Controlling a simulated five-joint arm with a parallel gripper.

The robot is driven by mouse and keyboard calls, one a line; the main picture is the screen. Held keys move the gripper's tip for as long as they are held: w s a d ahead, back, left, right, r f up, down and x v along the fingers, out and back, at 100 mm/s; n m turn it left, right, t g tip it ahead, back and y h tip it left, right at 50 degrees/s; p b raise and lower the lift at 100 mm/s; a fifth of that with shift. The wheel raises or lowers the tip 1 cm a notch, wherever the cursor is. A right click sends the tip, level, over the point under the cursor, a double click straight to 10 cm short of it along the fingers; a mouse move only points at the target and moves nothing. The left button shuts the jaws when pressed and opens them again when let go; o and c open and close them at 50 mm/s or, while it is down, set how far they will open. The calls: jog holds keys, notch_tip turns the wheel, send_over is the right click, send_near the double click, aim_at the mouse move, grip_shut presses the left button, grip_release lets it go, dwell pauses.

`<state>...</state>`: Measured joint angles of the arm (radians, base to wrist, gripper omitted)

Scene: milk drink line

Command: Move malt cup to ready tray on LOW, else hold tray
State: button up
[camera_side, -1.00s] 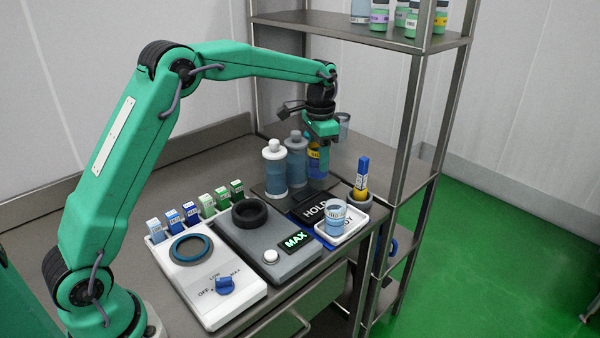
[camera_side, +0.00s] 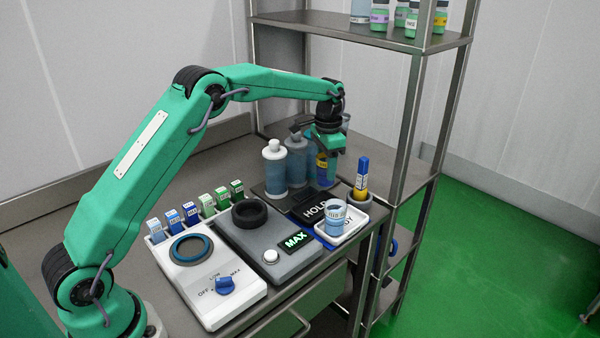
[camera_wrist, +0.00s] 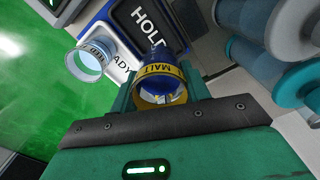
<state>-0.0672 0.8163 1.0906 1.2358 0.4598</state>
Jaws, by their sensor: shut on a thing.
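My gripper (camera_side: 328,152) is shut on the malt cup (camera_side: 322,168), a blue cup with a yellow band. The wrist view shows MALT on the band of the cup (camera_wrist: 160,70) between my fingers. It hangs upright above the back of the dark hold tray (camera_side: 302,200), marked HOLD; the gap below it is hard to judge. The white ready tray (camera_side: 358,232) lies in front of the hold tray and carries another pale blue cup (camera_side: 335,219). The green display (camera_side: 295,240) on the grey device reads MAX.
Two bottles (camera_side: 274,170) stand close left of my gripper. A blue and yellow marker (camera_side: 361,177) stands in a round holder at the right. A shelf post (camera_side: 405,150) rises beyond it. A white dial box (camera_side: 205,285) and small labelled packets (camera_side: 190,213) are at left.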

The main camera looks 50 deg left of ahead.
aim_at(325, 186)
jog(key=shift+f, duration=0.95)
jog(key=shift+f, duration=0.1)
jog(key=shift+f, duration=2.4)
jog(key=shift+f, duration=0.15)
jog(key=o, duration=1.2)
notch_tip(325, 186, up, 12)
